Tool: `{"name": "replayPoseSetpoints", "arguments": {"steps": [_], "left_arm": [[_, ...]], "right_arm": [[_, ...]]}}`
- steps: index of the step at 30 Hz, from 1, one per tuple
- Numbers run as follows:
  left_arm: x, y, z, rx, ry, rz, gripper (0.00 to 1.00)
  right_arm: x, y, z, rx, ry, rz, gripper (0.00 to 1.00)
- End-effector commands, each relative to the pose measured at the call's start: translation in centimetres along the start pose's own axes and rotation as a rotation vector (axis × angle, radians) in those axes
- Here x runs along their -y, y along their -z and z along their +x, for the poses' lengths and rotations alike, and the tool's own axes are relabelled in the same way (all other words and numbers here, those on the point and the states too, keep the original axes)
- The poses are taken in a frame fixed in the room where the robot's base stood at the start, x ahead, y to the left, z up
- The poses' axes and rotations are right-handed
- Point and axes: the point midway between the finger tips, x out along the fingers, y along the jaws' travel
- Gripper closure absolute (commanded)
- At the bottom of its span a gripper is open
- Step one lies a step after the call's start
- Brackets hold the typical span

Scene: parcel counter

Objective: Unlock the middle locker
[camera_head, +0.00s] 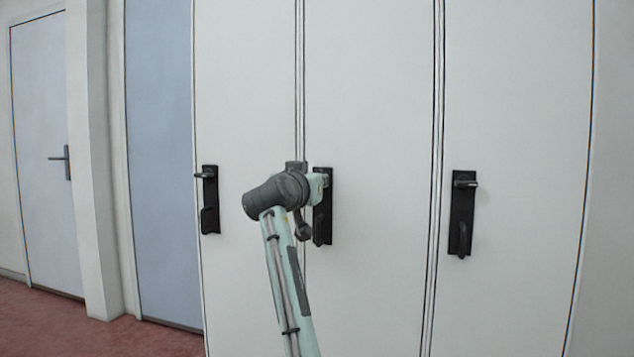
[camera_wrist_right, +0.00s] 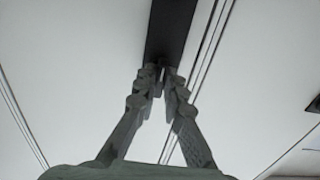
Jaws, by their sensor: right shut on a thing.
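The middle locker (camera_head: 375,110) is a tall pale door, shut, with a black lock plate (camera_head: 322,218) near its left edge. My left gripper is in neither view.
The left locker has a similar black plate (camera_head: 209,215) with a latch piece and handle. The right locker has another (camera_head: 461,215). Further left are a blue-grey panel (camera_head: 160,130) and a door with a lever handle (camera_head: 64,160). Reddish floor (camera_head: 100,335) shows at lower left.

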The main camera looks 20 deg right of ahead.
Motion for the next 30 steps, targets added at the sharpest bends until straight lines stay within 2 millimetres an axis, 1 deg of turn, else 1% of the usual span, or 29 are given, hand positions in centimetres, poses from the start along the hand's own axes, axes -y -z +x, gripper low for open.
{"name": "replayPoseSetpoints", "arguments": {"steps": [4,5,9,10,17,20,23,25,30], "left_arm": [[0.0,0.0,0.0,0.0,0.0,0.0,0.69],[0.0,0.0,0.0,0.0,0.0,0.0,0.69],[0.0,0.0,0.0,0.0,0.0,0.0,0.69],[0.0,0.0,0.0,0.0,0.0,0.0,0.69],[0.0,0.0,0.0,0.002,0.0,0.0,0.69],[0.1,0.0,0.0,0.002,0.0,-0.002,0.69],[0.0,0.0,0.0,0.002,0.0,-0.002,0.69],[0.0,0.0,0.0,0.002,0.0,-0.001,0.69],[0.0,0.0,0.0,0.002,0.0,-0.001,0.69]], "right_arm": [[0.1,0.1,-0.1,-0.002,0.002,0.003,1.0],[0.1,0.1,-0.1,-0.002,0.002,0.003,0.9],[0.1,0.1,-0.1,-0.002,0.002,0.002,0.72],[0.0,0.1,-0.1,-0.002,0.002,0.002,0.7],[0.0,0.1,0.0,-0.001,0.001,0.001,0.7],[0.0,0.0,-0.3,0.0,0.001,0.001,0.7],[0.1,0.0,-1.4,-0.001,0.001,0.001,0.7],[0.1,0.0,-2.5,0.0,0.003,0.002,0.7],[0.1,0.0,-6.3,0.001,0.004,0.003,0.7]]}}
